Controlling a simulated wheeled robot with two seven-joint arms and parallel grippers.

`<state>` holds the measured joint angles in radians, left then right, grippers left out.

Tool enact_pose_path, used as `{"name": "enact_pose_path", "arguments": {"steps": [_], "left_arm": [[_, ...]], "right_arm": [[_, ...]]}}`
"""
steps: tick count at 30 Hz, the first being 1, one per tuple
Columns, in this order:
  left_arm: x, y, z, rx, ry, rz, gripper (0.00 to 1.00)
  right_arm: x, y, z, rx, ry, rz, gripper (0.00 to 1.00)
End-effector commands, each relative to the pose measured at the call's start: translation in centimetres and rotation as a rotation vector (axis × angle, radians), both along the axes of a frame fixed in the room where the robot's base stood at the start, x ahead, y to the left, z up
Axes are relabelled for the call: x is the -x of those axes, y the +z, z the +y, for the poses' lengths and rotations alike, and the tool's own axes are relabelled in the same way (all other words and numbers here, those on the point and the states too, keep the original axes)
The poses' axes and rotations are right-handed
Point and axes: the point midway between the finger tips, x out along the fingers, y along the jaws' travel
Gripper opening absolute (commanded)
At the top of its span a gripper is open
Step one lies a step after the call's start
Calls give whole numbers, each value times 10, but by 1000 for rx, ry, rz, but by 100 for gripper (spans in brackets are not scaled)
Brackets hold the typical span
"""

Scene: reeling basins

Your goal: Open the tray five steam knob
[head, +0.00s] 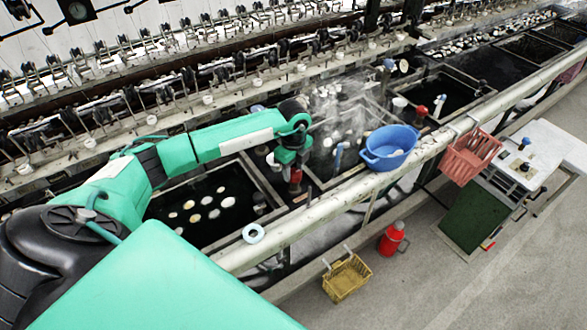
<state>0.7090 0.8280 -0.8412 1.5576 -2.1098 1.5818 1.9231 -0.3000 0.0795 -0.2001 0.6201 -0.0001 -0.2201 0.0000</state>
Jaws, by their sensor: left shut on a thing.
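My left arm reaches in from the left across the basins, and its left gripper (292,166) points down at the divider between two basins. It is shut on a red knob (295,177), which shows just under the fingers. The fingers hide part of the knob, and I cannot tell how far it is turned. The basin to its left (180,230) holds dark water with several pale cocoons. The basin to its right (335,130) also holds cocoons, with whitish steam (335,98) above it. My right gripper is not in view.
A blue bowl (390,146) stands on the front rail (330,205), with a red basket (470,158) hanging further right. Reeling machinery lines the back.

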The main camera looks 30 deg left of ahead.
Motion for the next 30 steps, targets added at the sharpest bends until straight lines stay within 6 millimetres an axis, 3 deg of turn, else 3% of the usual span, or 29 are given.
{"name": "enact_pose_path", "arguments": {"steps": [8,9,12,23,30], "left_arm": [[-1,2,1,-1,2,-4,18],[-1,2,1,-1,1,-4,42],[-1,2,1,0,1,-3,62],[-1,4,0,0,-1,-3,62],[-2,43,1,-1,-1,-8,62]], "right_arm": [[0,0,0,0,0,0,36],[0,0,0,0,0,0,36],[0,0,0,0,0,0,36],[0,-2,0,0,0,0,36],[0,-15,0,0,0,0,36]]}}
